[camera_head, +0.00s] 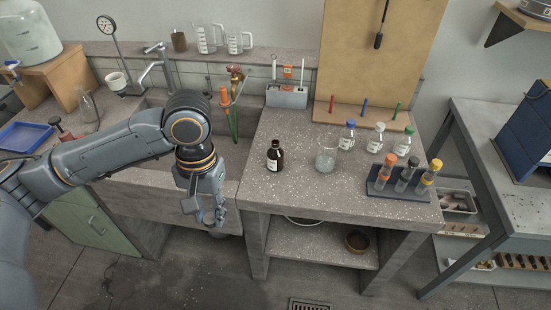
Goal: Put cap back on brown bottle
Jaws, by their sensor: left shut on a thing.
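The brown bottle (275,158) stands upright on the bench top, near its left edge, with a pale label on its front. Its neck is dark, and I cannot tell at this size whether anything covers the mouth. My left gripper (211,216) points down off the bench's left edge, in front of the sink and left of the bottle, apart from it. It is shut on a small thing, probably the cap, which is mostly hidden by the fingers. My right gripper is not in view.
A glass beaker (326,155) stands right of the bottle. Behind it are several capped bottles, with a blue-capped one (348,136) nearest. A dark rack (397,190) of tubes with orange and yellow tops sits at right. The bench front around the bottle is clear.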

